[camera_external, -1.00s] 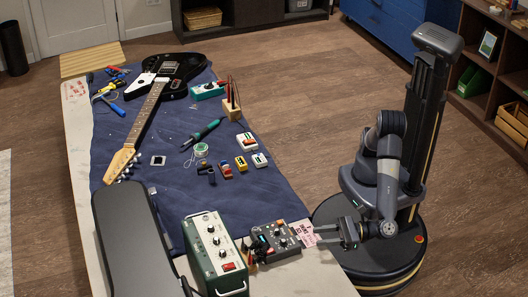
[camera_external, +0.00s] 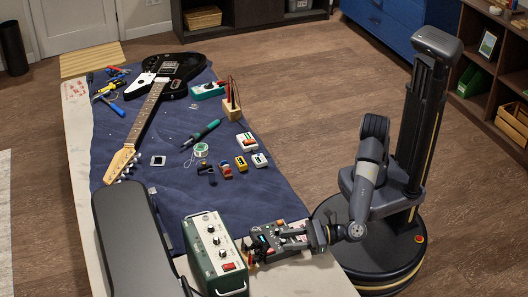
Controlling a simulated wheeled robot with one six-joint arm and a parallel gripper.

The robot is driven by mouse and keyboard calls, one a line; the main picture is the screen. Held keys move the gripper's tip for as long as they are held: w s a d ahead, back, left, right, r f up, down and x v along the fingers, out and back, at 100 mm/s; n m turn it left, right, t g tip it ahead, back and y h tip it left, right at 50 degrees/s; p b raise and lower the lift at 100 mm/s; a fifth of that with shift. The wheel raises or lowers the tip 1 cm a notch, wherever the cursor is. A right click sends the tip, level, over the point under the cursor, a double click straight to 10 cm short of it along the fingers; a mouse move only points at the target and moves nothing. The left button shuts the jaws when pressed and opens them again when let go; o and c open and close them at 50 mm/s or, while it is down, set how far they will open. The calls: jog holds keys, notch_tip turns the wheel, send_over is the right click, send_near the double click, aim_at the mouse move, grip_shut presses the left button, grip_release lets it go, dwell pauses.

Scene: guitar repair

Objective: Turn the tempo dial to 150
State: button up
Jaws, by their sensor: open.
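A small dark grey box (camera_external: 259,243) with knobs and a lit greenish display stands at the near right end of the workbench. Its dial markings are too small to read, and I cannot tell which knob is the tempo dial. My gripper (camera_external: 281,239) is open and reaches in from the right, over the right part of this box. Its fingers and body hide some of the knobs. I cannot tell whether a knob lies between the fingers or whether they touch it.
A green amplifier-like box (camera_external: 227,262) with several knobs and a handle stands close on the left. A long black case (camera_external: 125,235) lies farther left. A black guitar (camera_external: 172,72), small pedals and tools lie on the blue mat (camera_external: 160,210). Floor is clear beyond the bench.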

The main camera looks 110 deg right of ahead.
jog(key=shift+c, duration=0.6)
grip_shut()
jog(key=shift+a+m+h+p, duration=0.15)
jog(key=shift+m+h+p, duration=0.15)
jog(key=shift+h+p, duration=0.1)
jog(key=m+h, duration=0.1)
jog(key=m+g+h+p, duration=0.1)
jog(key=h, duration=0.1)
jog(key=m+g+h+p, duration=0.1)
jog(key=shift+w+a+r+h, duration=0.1)
jog(key=shift+w+a+h, duration=0.05)
jog(key=shift+a+h, duration=0.2)
jog(key=shift+w+a+m+g+h+p, duration=0.15)
jog(key=shift+m+g+h+p, duration=0.4)
jog(key=shift+m+g+h, duration=0.55)
jog(key=shift+w+a+m+g+h+p, duration=0.1)
jog(key=shift+m+g+h+p, duration=0.4)
jog(key=shift+m+g+h, duration=0.6)
jog(key=shift+w+m+g+h, duration=0.1)
jog(key=shift+m+g+h, duration=0.45)
jog(key=shift+g, duration=0.35)
